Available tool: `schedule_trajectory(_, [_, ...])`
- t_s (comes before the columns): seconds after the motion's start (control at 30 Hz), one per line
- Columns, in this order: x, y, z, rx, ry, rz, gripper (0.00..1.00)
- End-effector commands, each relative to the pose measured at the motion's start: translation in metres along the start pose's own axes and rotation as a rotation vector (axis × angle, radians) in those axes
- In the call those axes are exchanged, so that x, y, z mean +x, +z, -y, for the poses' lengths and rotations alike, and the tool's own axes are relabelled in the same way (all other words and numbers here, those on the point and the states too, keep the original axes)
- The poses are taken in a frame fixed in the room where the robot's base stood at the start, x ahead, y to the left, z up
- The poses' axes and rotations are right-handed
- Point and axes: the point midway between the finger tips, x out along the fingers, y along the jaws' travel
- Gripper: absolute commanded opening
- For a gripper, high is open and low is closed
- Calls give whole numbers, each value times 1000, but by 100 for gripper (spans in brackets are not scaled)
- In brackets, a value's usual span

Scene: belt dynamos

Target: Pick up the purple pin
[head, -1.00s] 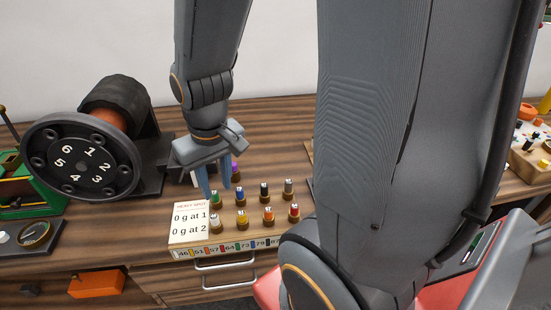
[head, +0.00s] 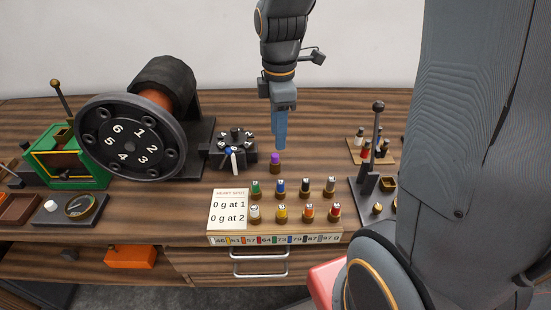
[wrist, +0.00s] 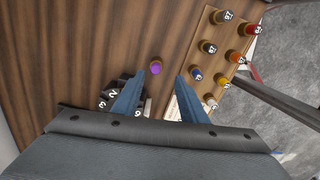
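The purple pin (head: 275,162) stands upright on the wooden bench, behind the rack of pins and just right of a small black numbered turret. In the wrist view the purple pin (wrist: 155,68) shows beyond and between my two blue fingertips. My gripper (head: 280,146) points down just above the pin in the head view, and seems apart from it. In the wrist view my gripper (wrist: 160,76) has its fingers spread wide with nothing between them.
A wooden rack (head: 270,238) with several coloured pins and a "Heavy spot" card (head: 229,210) stands in front. The black turret (head: 234,148) is close left. A numbered wheel (head: 130,140) is farther left. A lever stand (head: 375,160) is at right.

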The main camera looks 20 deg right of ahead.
Motion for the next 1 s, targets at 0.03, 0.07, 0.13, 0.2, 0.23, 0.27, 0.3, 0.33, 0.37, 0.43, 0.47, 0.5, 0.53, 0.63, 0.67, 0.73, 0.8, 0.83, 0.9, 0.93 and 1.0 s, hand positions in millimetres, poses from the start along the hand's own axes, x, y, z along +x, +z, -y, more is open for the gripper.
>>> schedule_trajectory(0.03, [-2, 0, -4, -65, -5, 1, 39])
schedule_trajectory(0.07, [-2, -1, -6, -101, -8, 1, 39])
schedule_trajectory(0.13, [-4, -1, -9, -164, -14, 1, 39])
schedule_trajectory(0.2, [-4, -1, -11, -204, -16, 1, 39])
schedule_trajectory(0.23, [-3, -1, -12, -214, -18, 1, 39])
schedule_trajectory(0.27, [-1, -1, -12, -220, -19, 1, 39])
schedule_trajectory(0.3, [2, -1, -12, -225, -20, 1, 39])
schedule_trajectory(0.33, [5, -1, -12, -227, -20, 1, 39])
schedule_trajectory(0.37, [8, -1, -11, -227, -21, 1, 39])
schedule_trajectory(0.43, [16, -2, -11, -226, -21, 1, 39])
schedule_trajectory(0.47, [18, -2, -10, -226, -21, 1, 39])
schedule_trajectory(0.5, [21, -2, -10, -226, -21, 1, 39])
schedule_trajectory(0.53, [23, -2, -10, -226, -20, 1, 39])
schedule_trajectory(0.63, [31, -3, -9, -225, -22, 1, 39])
schedule_trajectory(0.67, [35, -4, -9, -225, -21, 1, 39])
schedule_trajectory(0.73, [43, -5, -8, -225, -22, 1, 39])
schedule_trajectory(0.8, [52, -6, -7, -225, -22, 1, 39])
schedule_trajectory(0.83, [56, -6, -8, -225, -21, 1, 39])
schedule_trajectory(0.9, [63, -6, -8, -224, -20, 1, 39])
schedule_trajectory(0.93, [66, -6, -8, -224, -20, 1, 39])
schedule_trajectory(1.0, [70, -6, -8, -224, -19, 1, 39])
